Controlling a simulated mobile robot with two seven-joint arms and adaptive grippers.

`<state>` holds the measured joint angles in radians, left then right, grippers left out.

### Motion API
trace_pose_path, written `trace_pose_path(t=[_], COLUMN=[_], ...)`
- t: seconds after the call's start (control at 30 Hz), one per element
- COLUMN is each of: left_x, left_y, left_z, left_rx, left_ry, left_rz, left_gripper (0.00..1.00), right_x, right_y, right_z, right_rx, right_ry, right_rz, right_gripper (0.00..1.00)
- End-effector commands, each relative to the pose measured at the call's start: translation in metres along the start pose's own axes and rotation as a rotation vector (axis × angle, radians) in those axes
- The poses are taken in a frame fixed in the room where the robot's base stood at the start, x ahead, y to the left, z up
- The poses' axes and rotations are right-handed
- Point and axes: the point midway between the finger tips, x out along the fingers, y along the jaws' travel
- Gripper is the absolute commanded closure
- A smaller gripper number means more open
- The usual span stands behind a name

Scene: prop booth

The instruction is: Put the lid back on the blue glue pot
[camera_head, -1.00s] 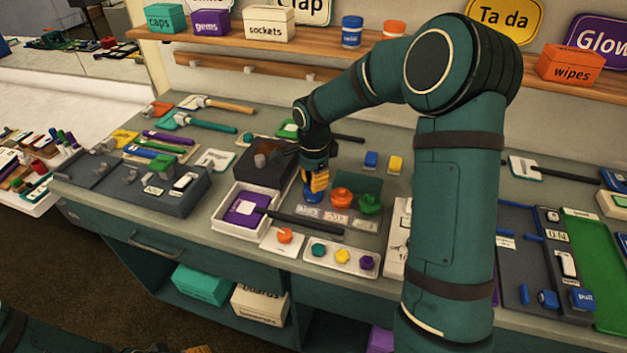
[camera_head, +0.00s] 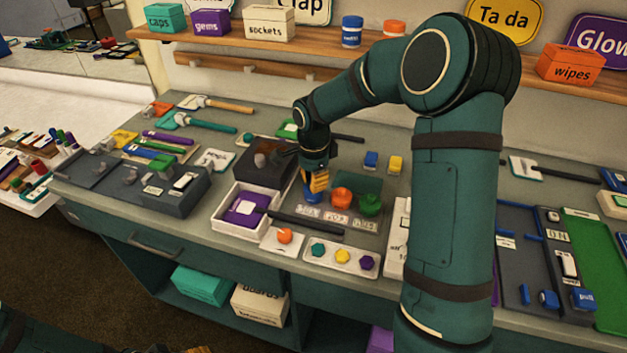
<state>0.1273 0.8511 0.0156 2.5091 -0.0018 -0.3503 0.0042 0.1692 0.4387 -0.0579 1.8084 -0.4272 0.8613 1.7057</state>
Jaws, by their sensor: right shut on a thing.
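The blue glue pot (camera_head: 312,198) is at the left end of a row of pots at mid-bench, in front of a dark green panel. My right gripper (camera_head: 314,187) points down over it, shut, with its orange-yellow fingers at the blue top. The fingers cover most of that top, so I cannot tell the lid from the pot, or whether the lid is seated. The orange pot (camera_head: 341,197) and the green pot (camera_head: 369,204) stand to its right. Orange-yellow tips of my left gripper (camera_head: 198,350) show at the bottom edge, cut off.
A dark open box (camera_head: 262,170) stands left of my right gripper. A white box with a purple item (camera_head: 246,210) and a dark-handled tool (camera_head: 305,222) lie in front. A white tray with several coloured knobs (camera_head: 342,258) is nearer the front edge.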

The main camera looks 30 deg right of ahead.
Motion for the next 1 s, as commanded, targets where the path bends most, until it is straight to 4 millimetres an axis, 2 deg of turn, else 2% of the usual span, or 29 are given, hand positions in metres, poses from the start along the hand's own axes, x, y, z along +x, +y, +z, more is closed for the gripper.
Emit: trace_pose_path(t=[0.87, 0.9, 0.93, 0.97, 1.0], left_x=[0.0015, 0.0015, 0.0015, 0.0015, 0.0015], left_y=[-0.0006, -0.0006, -0.0006, -0.0006, -0.0006], left_z=[0.0001, 0.0001, 0.0002, 0.0002, 0.0001], left_rx=[0.000, 0.000, 0.000, 0.000, 0.000], left_ry=[0.000, 0.000, 0.000, 0.000, 0.000], left_rz=[0.000, 0.000, 0.000, 0.000, 0.000], left_gripper=[0.39, 0.39, 0.39, 0.39, 0.39], right_x=[0.0020, 0.0020, 0.0020, 0.0020, 0.0020], right_y=[-0.0001, -0.0001, -0.0001, -0.0001, -0.0001], right_z=[-0.0001, -0.0001, -0.0001, -0.0001, -0.0001], right_rx=[-0.001, -0.001, -0.001, -0.001, -0.001], right_ry=[0.000, 0.000, 0.000, 0.000, 0.000], right_rz=[0.000, 0.000, 0.000, 0.000, 0.000], right_gripper=[1.00, 0.73, 0.63, 0.57, 0.57])
